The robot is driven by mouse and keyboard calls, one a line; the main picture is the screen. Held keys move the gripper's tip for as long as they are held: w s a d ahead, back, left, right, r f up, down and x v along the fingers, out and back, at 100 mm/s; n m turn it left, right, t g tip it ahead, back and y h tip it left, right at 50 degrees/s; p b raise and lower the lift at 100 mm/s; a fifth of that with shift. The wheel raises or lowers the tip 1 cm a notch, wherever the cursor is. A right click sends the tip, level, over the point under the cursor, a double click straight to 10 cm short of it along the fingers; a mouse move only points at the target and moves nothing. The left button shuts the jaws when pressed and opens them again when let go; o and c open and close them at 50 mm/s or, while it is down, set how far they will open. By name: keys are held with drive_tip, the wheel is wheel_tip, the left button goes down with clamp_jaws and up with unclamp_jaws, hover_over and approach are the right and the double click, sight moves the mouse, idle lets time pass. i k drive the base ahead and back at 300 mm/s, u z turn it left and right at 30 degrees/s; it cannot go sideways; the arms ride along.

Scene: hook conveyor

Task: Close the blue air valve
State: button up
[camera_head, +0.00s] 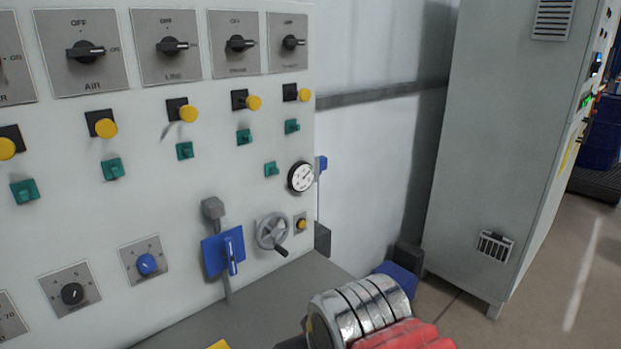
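A blue lever handle (231,253) stands upright, tilted slightly, on a blue plate (212,262) low on the grey control panel. A grey box with a pipe sits above it, and a pipe runs down below. A smaller blue fitting (321,163) sits at the panel's right edge, beside the pressure gauge (301,177). No label shows which of these is the air valve. Part of my arm, chrome and red, shows at the bottom right, apart from the lever. I cannot make out gripper fingers in this view.
A grey handwheel (272,232) is just right of the lever, and a blue knob (146,264) is to its left. A rotary switch labelled AIR (86,51) is at the upper left. A tall grey cabinet (510,150) stands at the right, with open floor (545,290) beside it.

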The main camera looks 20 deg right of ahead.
sight(228, 254)
drive_tip(key=k, duration=1.35)
drive_tip(key=u, duration=0.6)
drive_tip(key=i, duration=1.1)
drive_tip(key=u, duration=0.1)
